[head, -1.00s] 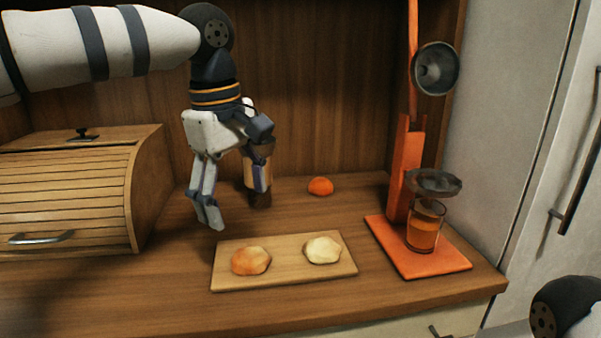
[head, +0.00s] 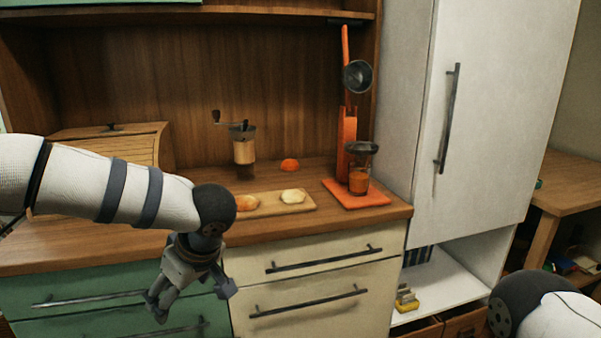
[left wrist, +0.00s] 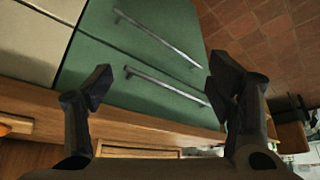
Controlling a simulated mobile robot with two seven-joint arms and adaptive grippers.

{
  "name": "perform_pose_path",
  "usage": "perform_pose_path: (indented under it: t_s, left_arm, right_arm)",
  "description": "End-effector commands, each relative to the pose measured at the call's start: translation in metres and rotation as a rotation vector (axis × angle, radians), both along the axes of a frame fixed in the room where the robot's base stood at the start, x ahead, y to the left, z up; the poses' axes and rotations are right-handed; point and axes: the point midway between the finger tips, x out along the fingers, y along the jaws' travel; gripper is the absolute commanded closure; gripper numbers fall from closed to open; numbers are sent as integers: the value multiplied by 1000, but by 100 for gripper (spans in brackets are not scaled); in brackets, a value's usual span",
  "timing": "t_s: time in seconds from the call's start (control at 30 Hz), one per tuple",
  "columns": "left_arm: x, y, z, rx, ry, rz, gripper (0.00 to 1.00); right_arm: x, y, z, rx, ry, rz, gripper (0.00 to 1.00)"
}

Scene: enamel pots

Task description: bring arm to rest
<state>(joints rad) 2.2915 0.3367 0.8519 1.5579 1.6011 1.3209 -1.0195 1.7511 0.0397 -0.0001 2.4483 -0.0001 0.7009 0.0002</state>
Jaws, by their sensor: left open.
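My left gripper (head: 190,297) hangs below the counter's front edge, in front of the green drawers (head: 95,300). It is open and empty. In the left wrist view its two fingers (left wrist: 160,95) stand wide apart with the green drawer fronts (left wrist: 140,50) behind them. My left arm reaches in from the left across the counter front. My right gripper is out of view; only part of my right arm shows at the lower right.
A tall white cabinet (head: 490,100) stands to the right.

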Motion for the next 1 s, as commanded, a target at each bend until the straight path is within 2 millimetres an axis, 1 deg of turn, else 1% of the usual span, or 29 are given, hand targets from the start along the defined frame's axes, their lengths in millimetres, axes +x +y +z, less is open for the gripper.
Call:
perform_pose_path:
  t_s: [0.03,0.07,0.1,0.13,0.17,0.2,0.27,0.3,0.37,0.4,0.47,0.5,0.6,0.63,0.7,0.77,1.0]
  left_arm:
    - [-11,7,-42,88,-13,-83,25]
    - [-18,10,-67,128,-27,-148,25]
    - [-33,11,-100,161,-36,-245,25]
    - [-47,11,-124,169,-34,-323,25]
    - [-65,9,-147,165,-24,-400,25]
    - [-92,6,-175,140,3,-499,25]
    - [-140,1,-210,82,67,-626,25]
    - [-175,0,-228,33,120,-697,25]
    - [-231,-1,-247,-50,216,-784,25]
    - [-268,0,-255,-107,285,-829,25]
    - [-320,3,-259,-189,387,-877,25]
    - [-351,5,-258,-236,450,-897,25]
    - [-407,11,-251,-326,575,-923,25]
    - [-419,12,-248,-346,602,-927,25]
    - [-436,15,-243,-373,643,-929,25]
    - [-443,15,-241,-386,659,-931,25]
    - [-443,15,-241,-387,660,-932,25]
  right_arm:
    - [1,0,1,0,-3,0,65]
    - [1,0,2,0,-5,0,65]
    - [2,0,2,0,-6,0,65]
    - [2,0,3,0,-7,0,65]
    - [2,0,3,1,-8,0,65]
    - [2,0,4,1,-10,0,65]
    - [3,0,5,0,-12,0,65]
    - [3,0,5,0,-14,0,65]
    - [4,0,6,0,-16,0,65]
    - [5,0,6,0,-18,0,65]
    - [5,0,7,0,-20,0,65]
    - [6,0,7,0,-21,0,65]
    - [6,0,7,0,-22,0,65]
    - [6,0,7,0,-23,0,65]
    - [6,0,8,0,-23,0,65]
    - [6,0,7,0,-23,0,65]
    - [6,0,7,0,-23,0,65]
